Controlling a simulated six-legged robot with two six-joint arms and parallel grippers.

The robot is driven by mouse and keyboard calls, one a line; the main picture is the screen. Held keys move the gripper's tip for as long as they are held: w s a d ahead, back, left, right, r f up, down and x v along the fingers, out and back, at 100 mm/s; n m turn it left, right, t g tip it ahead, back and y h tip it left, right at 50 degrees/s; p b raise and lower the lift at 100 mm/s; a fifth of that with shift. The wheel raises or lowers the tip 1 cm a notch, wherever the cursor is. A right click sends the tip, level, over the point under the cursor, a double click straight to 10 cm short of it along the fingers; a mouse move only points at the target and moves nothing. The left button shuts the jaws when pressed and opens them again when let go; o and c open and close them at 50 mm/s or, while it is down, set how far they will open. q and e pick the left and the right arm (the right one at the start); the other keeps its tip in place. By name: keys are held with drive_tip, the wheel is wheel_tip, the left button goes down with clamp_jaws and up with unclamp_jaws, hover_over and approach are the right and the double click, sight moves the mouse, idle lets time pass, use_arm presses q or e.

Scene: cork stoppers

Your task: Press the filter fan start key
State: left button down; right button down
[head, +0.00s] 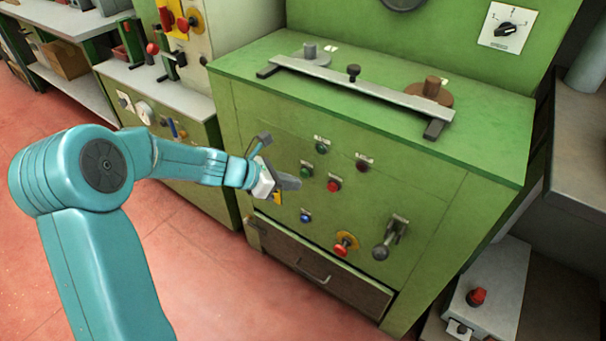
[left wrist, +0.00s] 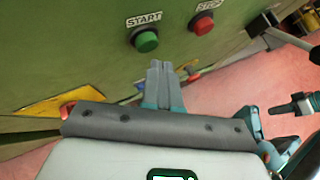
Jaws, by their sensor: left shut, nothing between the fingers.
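A green cabinet front (head: 400,190) carries two rows of green and red keys. The upper row has a green key (head: 321,148) and a dark red key (head: 362,165). The lower row has a green key (head: 306,170) and a red key (head: 333,184). In the left wrist view a green key (left wrist: 146,40) sits under a START label, with a red key (left wrist: 202,24) to its right. I cannot read which label names the filter fan. My left gripper (head: 294,183) is shut and empty, apart from the keys, just left of and below the lower green key.
Below are a blue key (head: 305,217), a red knob on a yellow plate (head: 345,243) and a lever (head: 389,240). A drawer (head: 315,270) lies beneath. A metal bar (head: 350,85) lies across the cabinet top. Another machine (head: 170,120) stands at left. Red floor is open in front.

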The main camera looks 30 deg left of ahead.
use_arm(q)
drive_tip(key=shift+w, duration=0.1)
drive_tip(key=shift+w, duration=0.3)
drive_tip(key=shift+w+p, duration=0.45)
idle(0.7)
drive_tip(key=shift+s, duration=0.1)
drive_tip(key=shift+s+b, duration=0.3)
drive_tip(key=shift+s, duration=0.45)
drive_tip(key=shift+s+a+b, duration=0.2)
drive_tip(key=shift+s+b, duration=0.45)
drive_tip(key=shift+s, duration=1.85)
